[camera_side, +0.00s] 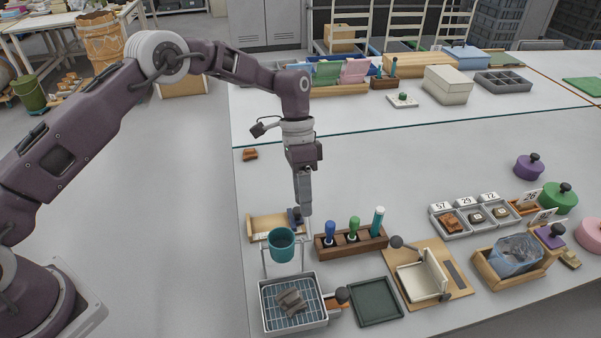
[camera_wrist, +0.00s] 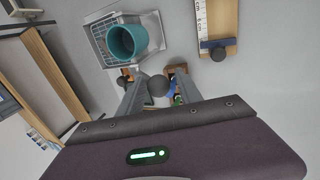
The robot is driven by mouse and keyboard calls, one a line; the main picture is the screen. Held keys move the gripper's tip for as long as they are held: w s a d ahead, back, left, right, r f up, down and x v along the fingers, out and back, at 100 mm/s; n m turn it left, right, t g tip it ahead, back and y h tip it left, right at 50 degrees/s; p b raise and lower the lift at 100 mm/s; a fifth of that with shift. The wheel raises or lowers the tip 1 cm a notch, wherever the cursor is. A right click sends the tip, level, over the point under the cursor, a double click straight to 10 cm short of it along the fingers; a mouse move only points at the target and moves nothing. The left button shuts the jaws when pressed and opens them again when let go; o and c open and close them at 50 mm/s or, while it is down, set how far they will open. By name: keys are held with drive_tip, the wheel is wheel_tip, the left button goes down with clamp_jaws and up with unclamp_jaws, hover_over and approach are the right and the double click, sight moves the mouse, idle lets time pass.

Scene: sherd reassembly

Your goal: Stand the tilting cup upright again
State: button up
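The teal cup (camera_side: 282,246) sits in a thin wire stand at the rear of the tray, with its dark opening facing mostly upward. I cannot tell its exact lean from the side view. In the wrist view the cup (camera_wrist: 127,42) lies above the fingers, its round opening showing, and overlaps the wire tray. My gripper (camera_side: 305,212) points down, above and slightly right of the cup, apart from it. In the wrist view its two fingers (camera_wrist: 158,92) stand apart with nothing clearly held. A dark grey ball-shaped knob (camera_wrist: 157,85) shows between them.
The wire-grid tray (camera_side: 293,325) holds grey sherds. A wooden block with blue, green and teal-handled tools (camera_side: 350,243) stands right of the cup. A wooden holder (camera_side: 268,224) lies behind it. A dark green mat (camera_side: 376,302) and a board with a cream angled piece (camera_side: 420,282) lie right.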

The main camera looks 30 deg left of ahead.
drive_tip(key=shift+w+a, duration=0.15)
drive_tip(key=shift+w, duration=0.05)
drive_tip(key=shift+v, duration=2.55)
drive_tip(key=s+a+r+n+t+y, duration=0.1)
drive_tip(key=s+a+r+n+t, duration=0.15)
drive_tip(key=s+r, duration=0.6)
drive_tip(key=s+a+r+n+t+y, duration=0.15)
drive_tip(key=s+a+r, duration=0.3)
drive_tip(key=r, duration=0.75)
drive_tip(key=s+a+n+t, duration=0.2)
drive_tip(key=s, duration=0.8)
drive_tip(key=s+a+f+n+t, duration=0.1)
drive_tip(key=s+n+t, duration=0.1)
drive_tip(key=s, duration=0.8)
drive_tip(key=shift+s+a+f+n, duration=0.15)
drive_tip(key=shift+a+f+n, duration=0.1)
drive_tip(key=shift+a+n, duration=0.2)
